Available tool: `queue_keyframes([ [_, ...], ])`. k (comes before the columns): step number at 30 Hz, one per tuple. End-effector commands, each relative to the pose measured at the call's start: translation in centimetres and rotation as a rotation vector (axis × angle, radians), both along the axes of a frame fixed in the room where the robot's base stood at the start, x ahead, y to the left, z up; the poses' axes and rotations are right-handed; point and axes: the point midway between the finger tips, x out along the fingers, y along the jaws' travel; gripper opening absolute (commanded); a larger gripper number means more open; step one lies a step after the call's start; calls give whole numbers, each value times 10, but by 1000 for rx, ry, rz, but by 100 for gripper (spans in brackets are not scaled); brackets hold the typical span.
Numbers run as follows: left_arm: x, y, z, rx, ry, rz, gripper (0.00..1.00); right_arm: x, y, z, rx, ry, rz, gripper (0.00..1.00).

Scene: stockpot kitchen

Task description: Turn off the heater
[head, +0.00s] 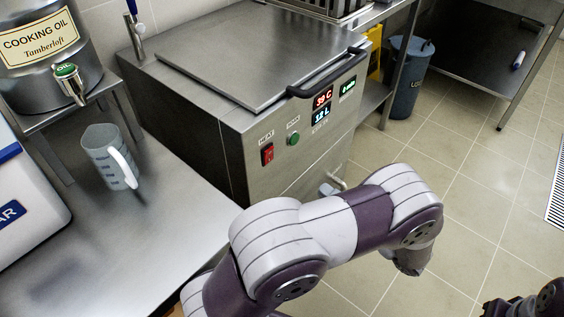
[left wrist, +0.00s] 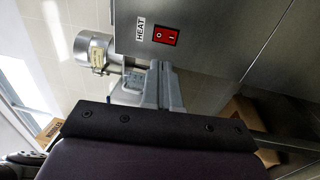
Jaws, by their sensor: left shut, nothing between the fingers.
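The heater is a steel tank (head: 225,112) with a lid and a front panel. Its red HEAT switch (head: 267,154) sits on the panel left of a green button (head: 293,138). The switch (left wrist: 165,36) also shows in the left wrist view, with O and I marks; I cannot tell which side is pressed. My left gripper (left wrist: 166,68) is shut and empty, its fingertips appearing just below the switch in that view, with no clear contact. In the head view my left arm (head: 330,225) reaches in front of the tank, and its fingertips are not clear.
A red display (head: 323,98) reads about 39 C. A measuring jug (head: 108,158) stands on the steel counter at left, near a cooking oil drum (head: 38,50). A tap handle (head: 332,187) juts from the tank's lower front. A grey bin (head: 405,80) stands behind.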

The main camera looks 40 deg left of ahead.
Motion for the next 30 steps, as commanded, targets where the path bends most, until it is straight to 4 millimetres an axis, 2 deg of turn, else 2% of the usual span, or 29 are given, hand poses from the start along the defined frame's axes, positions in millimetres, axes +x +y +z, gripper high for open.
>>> queue_keyframes([
  [5, 1, 14, 2, 0, 2, 3, 0, 0, 0, -1, 0, 0, 0, 43],
  [15, 7, 86, 10, -1, 1, 4, 0, 0, 0, -5, 0, 1, 0, 43],
  [21, 10, 121, 14, -1, 2, 3, 0, 0, 0, -8, 0, 1, 0, 43],
  [25, 11, 134, 16, -2, 2, 0, 0, 0, 0, -9, 0, 1, 0, 43],
  [30, 12, 139, 17, -2, 2, -1, 0, 0, 0, -9, 0, 1, 0, 43],
])
